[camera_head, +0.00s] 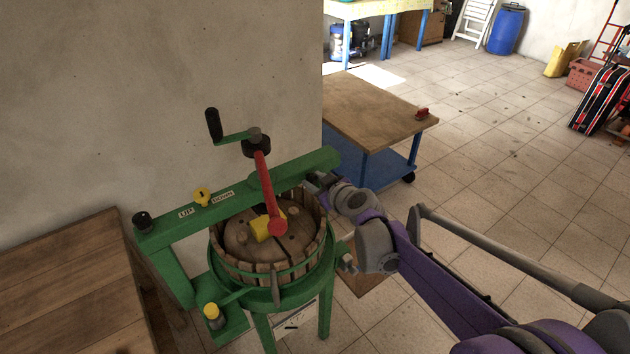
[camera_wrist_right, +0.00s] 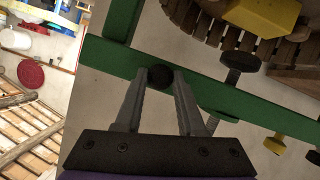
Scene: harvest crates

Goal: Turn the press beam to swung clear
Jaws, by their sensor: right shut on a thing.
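The green press beam (camera_head: 304,167) runs from a post at the left to a free end at the right, across the far part of the basket's top in the head view. It also shows in the wrist view (camera_wrist_right: 108,58). My right gripper (camera_head: 317,180) is at the beam's right part. In the wrist view its fingers (camera_wrist_right: 160,78) are shut on a round black knob (camera_wrist_right: 160,75) at the beam; the head view hides this knob. The slatted wooden basket (camera_head: 300,263) stands below, with a wooden lid and a yellow block (camera_head: 262,229). My left gripper is not in view.
A wooden table (camera_head: 65,285) stands at the left, near the wall. A wheeled table (camera_head: 370,112) stands behind the beam's right end. Open tiled floor lies at the right.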

